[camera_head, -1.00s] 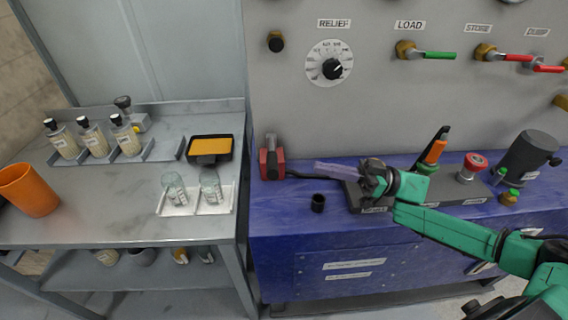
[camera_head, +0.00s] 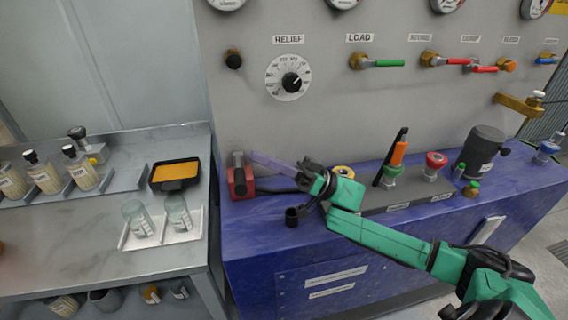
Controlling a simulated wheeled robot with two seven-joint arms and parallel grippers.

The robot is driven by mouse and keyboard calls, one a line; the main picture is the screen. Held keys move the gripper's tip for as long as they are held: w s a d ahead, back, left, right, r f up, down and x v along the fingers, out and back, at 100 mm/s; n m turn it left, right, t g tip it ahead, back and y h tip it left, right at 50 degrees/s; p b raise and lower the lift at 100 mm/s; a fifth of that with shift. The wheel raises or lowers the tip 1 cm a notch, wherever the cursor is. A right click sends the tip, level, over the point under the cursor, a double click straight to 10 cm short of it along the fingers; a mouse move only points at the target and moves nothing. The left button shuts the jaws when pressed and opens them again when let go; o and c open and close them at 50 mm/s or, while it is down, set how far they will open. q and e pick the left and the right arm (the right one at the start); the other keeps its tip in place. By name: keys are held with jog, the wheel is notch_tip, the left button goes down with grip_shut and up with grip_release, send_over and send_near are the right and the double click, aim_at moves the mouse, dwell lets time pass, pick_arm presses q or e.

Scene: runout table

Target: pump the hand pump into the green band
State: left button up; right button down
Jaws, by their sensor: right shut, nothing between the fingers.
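A red block with a grey upright part (camera_head: 240,182), which looks like the hand pump, stands at the left end of the blue bench. A dark lever-like bar (camera_head: 275,186) runs right from it. My right gripper (camera_head: 308,176) is shut and empty above the bench, right of the red block. A pale purple bar (camera_head: 272,163) reaches from the gripper toward the block's top; I cannot tell whether it touches. Gauges (camera_head: 450,4) are cut off at the top edge, and no green band can be made out. My left gripper is out of view.
A black cup-like part (camera_head: 295,215) stands on the blue bench (camera_head: 250,245) below my right gripper. Valves with orange (camera_head: 398,152) and red (camera_head: 436,160) tops and a dark cylinder (camera_head: 482,150) stand further right. A grey side table (camera_head: 60,235) holds bottles and jars.

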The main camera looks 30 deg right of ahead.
aim_at(239, 169)
jog(key=a+f+p, duration=0.1)
jog(key=a+f, duration=0.1)
jog(key=shift+s+a+f, duration=0.1)
jog(key=shift+a+f, duration=0.3)
